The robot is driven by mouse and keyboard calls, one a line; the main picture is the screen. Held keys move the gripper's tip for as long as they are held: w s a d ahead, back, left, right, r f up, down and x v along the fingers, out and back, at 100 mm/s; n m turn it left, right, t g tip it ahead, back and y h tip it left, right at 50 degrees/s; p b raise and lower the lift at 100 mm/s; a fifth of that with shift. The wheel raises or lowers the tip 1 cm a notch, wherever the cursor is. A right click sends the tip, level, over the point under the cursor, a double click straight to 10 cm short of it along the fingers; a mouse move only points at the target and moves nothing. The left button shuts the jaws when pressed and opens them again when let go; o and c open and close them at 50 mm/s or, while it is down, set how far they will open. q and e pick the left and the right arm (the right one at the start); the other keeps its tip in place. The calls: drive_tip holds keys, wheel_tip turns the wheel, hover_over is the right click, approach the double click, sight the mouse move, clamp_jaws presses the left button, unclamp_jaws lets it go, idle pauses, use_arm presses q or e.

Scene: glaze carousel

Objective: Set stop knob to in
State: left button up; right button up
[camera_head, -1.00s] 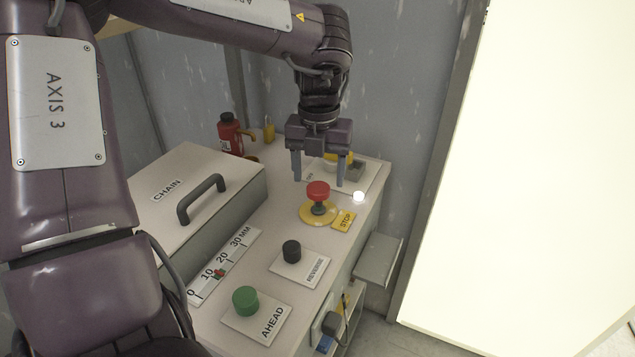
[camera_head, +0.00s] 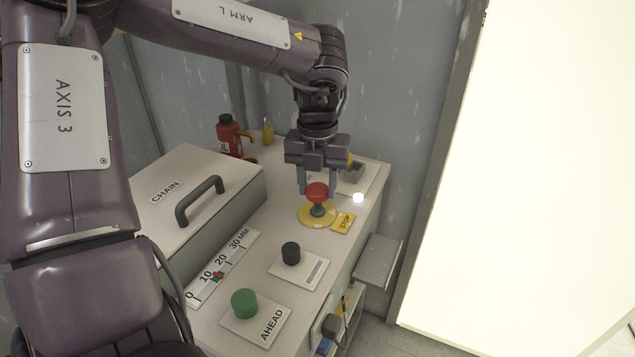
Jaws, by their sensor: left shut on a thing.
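The stop knob (camera_head: 317,192) is a red mushroom cap on a dark stem, rising from a round yellow base (camera_head: 306,215) on the console top. The yellow STOP label (camera_head: 343,222) lies beside it. My left gripper (camera_head: 318,186) points down from above with a finger on each side of the red cap, shut on it. The cap stands raised above its base, with the stem showing. My right gripper is not in view.
A green AHEAD button (camera_head: 245,302) and a black button (camera_head: 291,252) stand nearer on the console. A CHAIN cover (camera_head: 200,190) with a handle is at left. A red bottle (camera_head: 229,135) and a yellow padlock (camera_head: 268,131) stand behind.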

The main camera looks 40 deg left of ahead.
sight(318, 189)
use_arm(q)
drive_tip(key=shift+f, duration=0.4)
clamp_jaws()
unclamp_jaws()
drive_tip(key=shift+f, duration=0.55)
drive_tip(key=o, duration=1)
drive_tip(key=shift+s, duration=0.1)
drive_tip(key=o, duration=0.4)
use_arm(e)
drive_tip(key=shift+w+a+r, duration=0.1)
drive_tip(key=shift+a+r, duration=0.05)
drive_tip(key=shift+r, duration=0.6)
use_arm(q)
drive_tip(key=shift+r, duration=0.15)
drive_tip(key=shift+r, duration=0.35)
wheel_tip(318, 189, up, 7)
drive_tip(key=shift+f+p, duration=0.1)
drive_tip(key=shift+p, duration=0.25)
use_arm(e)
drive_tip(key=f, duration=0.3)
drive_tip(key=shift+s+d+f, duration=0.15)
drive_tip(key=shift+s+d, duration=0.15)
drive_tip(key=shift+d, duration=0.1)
